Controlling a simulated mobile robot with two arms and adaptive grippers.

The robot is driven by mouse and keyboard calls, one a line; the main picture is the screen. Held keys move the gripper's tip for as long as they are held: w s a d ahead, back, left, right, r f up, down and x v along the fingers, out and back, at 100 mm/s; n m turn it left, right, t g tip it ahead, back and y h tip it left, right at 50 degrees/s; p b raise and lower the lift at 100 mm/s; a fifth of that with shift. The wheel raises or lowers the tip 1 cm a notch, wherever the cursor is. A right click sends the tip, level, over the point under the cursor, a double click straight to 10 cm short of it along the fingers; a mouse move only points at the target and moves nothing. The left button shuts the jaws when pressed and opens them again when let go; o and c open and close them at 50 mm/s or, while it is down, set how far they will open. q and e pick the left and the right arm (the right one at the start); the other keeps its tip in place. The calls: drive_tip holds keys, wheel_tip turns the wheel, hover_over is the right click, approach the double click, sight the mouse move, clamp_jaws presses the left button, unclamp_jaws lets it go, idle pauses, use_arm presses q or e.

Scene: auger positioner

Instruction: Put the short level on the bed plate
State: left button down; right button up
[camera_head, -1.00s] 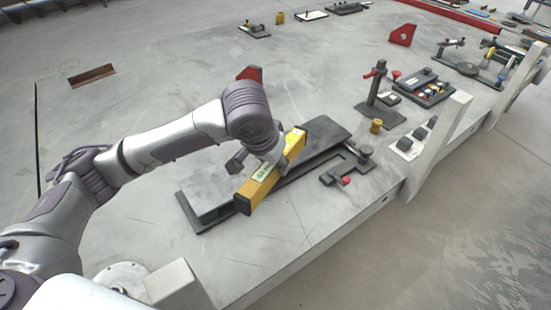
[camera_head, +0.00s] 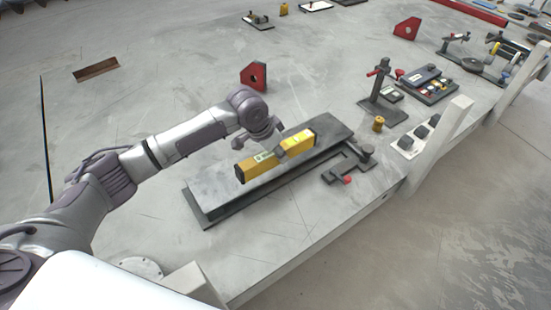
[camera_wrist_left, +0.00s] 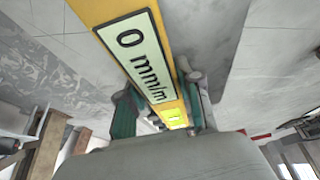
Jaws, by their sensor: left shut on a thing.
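The short level is a yellow bar (camera_head: 258,166) with dark ends and a pale label. My left gripper (camera_head: 279,150) is shut on it near its middle. The level lies over the bed plate (camera_head: 222,202), a long dark grey slab, and runs roughly along its length. I cannot tell for sure whether it touches the plate or hangs just above it. In the left wrist view the level (camera_wrist_left: 95,8) passes between the finger pads of my left gripper (camera_wrist_left: 160,118), and its label reads "0 mm/m". My right gripper is out of view.
A dark clamp-like tool with a red knob (camera_head: 347,180) lies beside the plate's right side. A red block (camera_head: 254,75) stands behind. A stand with a red handle (camera_head: 379,90) and a brass cylinder (camera_head: 378,123) are to the right. The table's left part is mostly clear.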

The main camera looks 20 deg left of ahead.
sight(276, 172)
use_arm(q)
drive_tip(key=shift+a+f, duration=0.3)
drive_tip(key=shift+f, duration=0.2)
drive_tip(key=shift+w+f+p, duration=0.1)
drive_tip(key=shift+f+p, duration=0.3)
drive_tip(key=shift+f, duration=1.25)
drive_tip(key=shift+f, duration=0.1)
drive_tip(key=shift+f, duration=0.4)
drive_tip(key=c, duration=0.8)
unclamp_jaws()
drive_tip(key=shift+o, duration=0.2)
drive_tip(key=shift+r, duration=0.1)
